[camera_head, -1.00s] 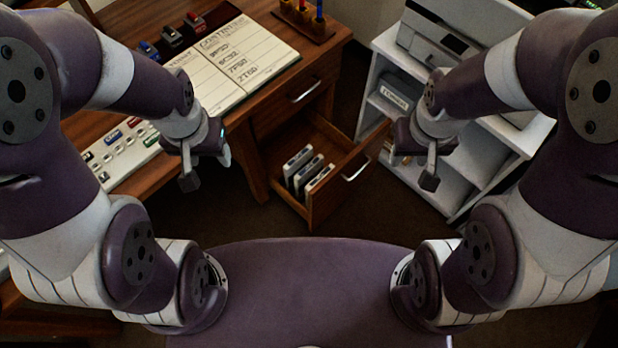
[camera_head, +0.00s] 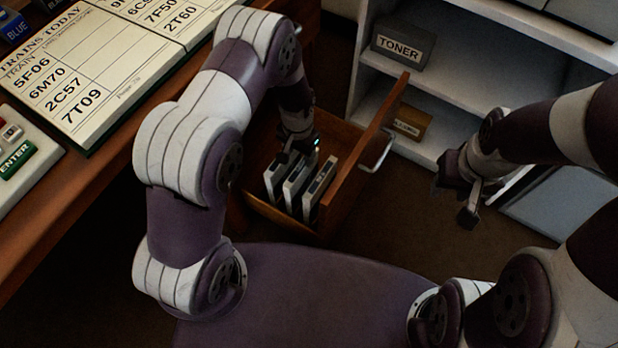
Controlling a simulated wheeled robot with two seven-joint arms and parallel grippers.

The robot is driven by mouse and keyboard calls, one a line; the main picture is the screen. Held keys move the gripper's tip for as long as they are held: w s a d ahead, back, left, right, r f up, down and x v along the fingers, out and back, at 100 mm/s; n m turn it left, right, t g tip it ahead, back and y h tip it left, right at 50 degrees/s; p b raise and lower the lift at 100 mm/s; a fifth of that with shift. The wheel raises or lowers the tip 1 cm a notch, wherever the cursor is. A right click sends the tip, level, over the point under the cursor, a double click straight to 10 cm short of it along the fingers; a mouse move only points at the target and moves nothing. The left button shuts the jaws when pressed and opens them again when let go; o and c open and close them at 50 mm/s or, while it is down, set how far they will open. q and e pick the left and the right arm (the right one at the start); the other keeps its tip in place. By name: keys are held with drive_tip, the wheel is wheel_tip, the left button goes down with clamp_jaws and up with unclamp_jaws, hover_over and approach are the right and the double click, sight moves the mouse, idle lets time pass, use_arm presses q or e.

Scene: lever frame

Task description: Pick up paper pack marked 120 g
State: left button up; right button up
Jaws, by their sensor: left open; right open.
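Three white, dark-edged packs stand upright side by side in the open wooden drawer: a left pack (camera_head: 276,184), a middle pack (camera_head: 295,187) and a right pack (camera_head: 318,190). Their markings are too small to read, so I cannot tell which is the 120 g pack. My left gripper (camera_head: 290,158) is at the top of the packs, over the left and middle ones; its fingertips are partly hidden and it is open. I cannot tell whether it touches a pack. My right gripper (camera_head: 470,200) is open and empty, to the right of the drawer.
The drawer (camera_head: 345,170) stands open with its handle (camera_head: 378,155) on the right. The desk (camera_head: 110,190) on the left carries a timetable book (camera_head: 100,65) and a keypad (camera_head: 22,150).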

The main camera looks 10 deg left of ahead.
sight(300, 165)
use_arm(q)
wheel_tip(300, 165, down, 6)
drive_tip(key=shift+r+b, duration=0.1)
drive_tip(key=shift+b, duration=1)
drive_tip(key=f+b, duration=0.4)
drive_tip(key=f, duration=0.1)
drive_tip(key=shift+d+f, duration=0.2)
drive_tip(key=shift+f, duration=0.05)
drive_tip(key=shift+s+r, duration=0.1)
drive_tip(key=shift+r, duration=0.1)
clamp_jaws()
use_arm(e)
wheel_tip(300, 165, down, 7)
